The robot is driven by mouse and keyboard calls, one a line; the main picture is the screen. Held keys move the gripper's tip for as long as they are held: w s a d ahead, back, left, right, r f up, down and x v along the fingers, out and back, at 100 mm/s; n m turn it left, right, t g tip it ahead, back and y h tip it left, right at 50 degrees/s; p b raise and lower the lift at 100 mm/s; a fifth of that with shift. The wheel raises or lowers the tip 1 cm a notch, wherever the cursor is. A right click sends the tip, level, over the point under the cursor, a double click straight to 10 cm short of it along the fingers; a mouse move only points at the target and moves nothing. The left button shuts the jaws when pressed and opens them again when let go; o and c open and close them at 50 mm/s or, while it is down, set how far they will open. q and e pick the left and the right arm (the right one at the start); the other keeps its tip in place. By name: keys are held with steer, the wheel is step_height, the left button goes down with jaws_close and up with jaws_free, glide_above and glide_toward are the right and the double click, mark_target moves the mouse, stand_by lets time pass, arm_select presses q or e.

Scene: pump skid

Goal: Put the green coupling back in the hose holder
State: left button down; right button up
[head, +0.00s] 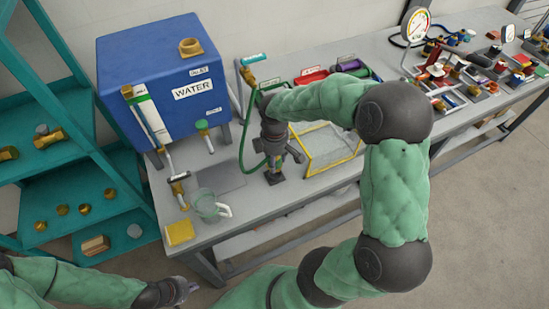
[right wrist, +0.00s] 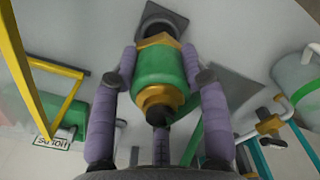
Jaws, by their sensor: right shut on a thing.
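My right gripper (head: 273,155) is over the bench, pointing down. In the right wrist view its two purple-grey fingers (right wrist: 160,75) are shut on the green coupling (right wrist: 158,68), which has brass ends. The far brass end lines up with a dark holder on a square base (right wrist: 178,19), also seen in the head view (head: 275,178). I cannot tell whether it touches or sits inside the holder. The coupling is mostly hidden in the head view. A green hose (head: 243,150) loops beside the gripper. My left gripper (head: 185,288) is low at the left, away from the bench; its opening is unclear.
A blue water tank (head: 125,65) stands left of the holder. A yellow-framed tray (head: 338,165) is close on the right. A clear jug (head: 207,207), a yellow sponge (head: 180,232) and a dark mat (head: 220,178) are front left. Teal shelves (head: 60,190) stand further left.

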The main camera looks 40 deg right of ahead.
steer(key=shift+f, duration=0.45)
steer(key=shift+r, duration=0.2)
stand_by(0.6)
steer(key=shift+f+b, duration=0.9)
steer(key=shift+f, duration=0.9)
stand_by(0.6)
steer(key=o, duration=1.4)
steer(key=shift+c, duration=0.2)
steer(key=shift+r, duration=0.1)
step_height(320, 180, up, 12)
steer(key=shift+f, duration=0.1)
